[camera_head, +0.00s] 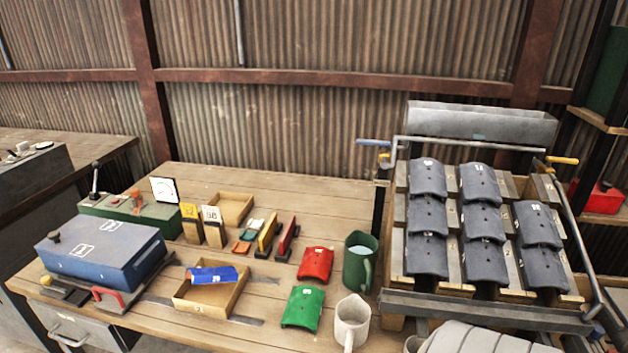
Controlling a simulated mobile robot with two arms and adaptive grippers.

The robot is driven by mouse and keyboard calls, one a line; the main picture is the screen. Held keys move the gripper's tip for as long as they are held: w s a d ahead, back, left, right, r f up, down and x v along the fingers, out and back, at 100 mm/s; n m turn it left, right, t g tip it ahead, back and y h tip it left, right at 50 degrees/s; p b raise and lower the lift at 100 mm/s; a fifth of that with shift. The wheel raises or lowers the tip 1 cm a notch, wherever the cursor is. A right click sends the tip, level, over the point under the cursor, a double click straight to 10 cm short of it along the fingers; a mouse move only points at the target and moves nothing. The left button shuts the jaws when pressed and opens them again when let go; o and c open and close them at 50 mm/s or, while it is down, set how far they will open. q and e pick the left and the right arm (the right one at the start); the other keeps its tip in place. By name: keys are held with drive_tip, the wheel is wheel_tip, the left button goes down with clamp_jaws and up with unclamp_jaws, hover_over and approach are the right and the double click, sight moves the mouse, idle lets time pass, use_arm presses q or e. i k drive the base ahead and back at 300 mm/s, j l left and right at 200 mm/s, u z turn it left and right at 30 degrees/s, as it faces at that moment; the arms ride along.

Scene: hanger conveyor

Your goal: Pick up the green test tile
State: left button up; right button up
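The green test tile (303,308) is a curved tile with a small white label. It lies on the wooden bench (330,200) near its front edge, between the wooden tray (233,302) on its left and a pale jug (351,318) on its right. Nothing covers it. A red tile (316,263) lies just behind it. A blue tile (212,275) rests in the wooden tray. Neither of my grippers is in view.
A dark green jug (359,265) stands behind the pale jug. A rack of dark grey tiles (427,214) rises on the right. A blue box-shaped device (100,252) stands at left. Pale ribbed material (485,338) shows at the bottom right. Bare bench lies around the green tile.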

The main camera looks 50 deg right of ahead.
sight(304, 305)
drive_tip(key=z, duration=1.55)
